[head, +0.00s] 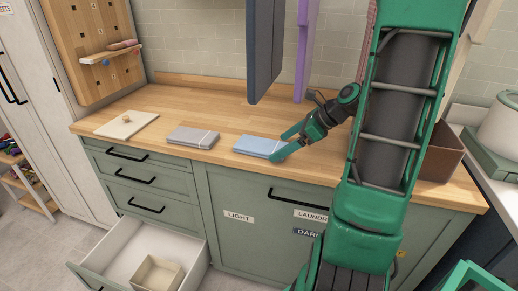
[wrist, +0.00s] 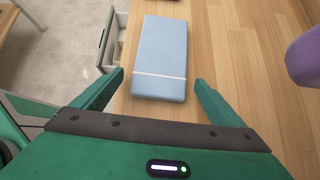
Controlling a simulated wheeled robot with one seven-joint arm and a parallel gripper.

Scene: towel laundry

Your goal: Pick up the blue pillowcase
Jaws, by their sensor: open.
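The blue pillowcase (head: 258,146) lies folded flat on the wooden counter, near its front edge. A pale band crosses it. In the wrist view the blue pillowcase (wrist: 161,50) lies ahead of my gripper, with its near end reaching toward the space between the fingers. My gripper (head: 283,144) is open at the right end of the pillowcase. In the wrist view the two green fingers of my gripper (wrist: 158,90) stand apart, one to each side, with nothing held between them. I cannot tell whether a finger touches the cloth.
A grey folded cloth (head: 193,137) lies left of the pillowcase, and a pale board (head: 126,124) farther left. Dark (head: 265,50) and purple (head: 304,50) cloths hang above the counter. A drawer (head: 150,250) stands open below. A brown box (head: 440,155) is at right.

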